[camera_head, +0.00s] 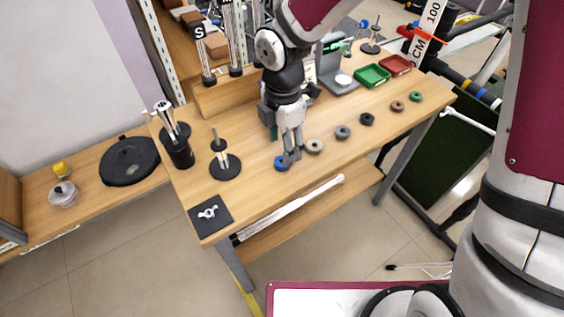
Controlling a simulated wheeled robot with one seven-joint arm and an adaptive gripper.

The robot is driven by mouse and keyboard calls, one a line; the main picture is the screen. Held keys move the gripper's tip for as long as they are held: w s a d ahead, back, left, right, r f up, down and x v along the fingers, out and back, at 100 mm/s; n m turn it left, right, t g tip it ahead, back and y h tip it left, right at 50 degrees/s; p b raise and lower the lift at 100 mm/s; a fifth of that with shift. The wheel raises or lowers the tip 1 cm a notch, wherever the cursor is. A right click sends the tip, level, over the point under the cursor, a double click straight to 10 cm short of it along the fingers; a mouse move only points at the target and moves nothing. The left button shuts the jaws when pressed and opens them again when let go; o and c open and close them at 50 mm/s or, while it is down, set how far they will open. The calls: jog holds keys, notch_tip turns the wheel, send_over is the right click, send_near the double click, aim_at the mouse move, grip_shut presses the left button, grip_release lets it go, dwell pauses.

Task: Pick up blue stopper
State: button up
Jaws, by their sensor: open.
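A small round blue stopper (281,163) lies on the wooden table (250,195) near its front edge. My gripper (291,160) is pointing down right beside the stopper, its fingertips overlapping the stopper's right side in this view. The gripper is open. Whether the fingers touch or straddle the stopper cannot be told, since the fingertips look small and close together from here.
A row of similar rings runs right of the gripper: a beige one (314,146), a grey one (343,132), a black one (367,119) and others. A black stand (225,167) and a dark pad (210,215) are to the left. Green (373,75) and red trays (396,65) stand behind.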

jog(key=shift+s+a+f+b, duration=0.1)
jog(key=shift+f+b, duration=0.5)
jog(key=shift+f, duration=2.05)
jog(key=c, duration=0.9)
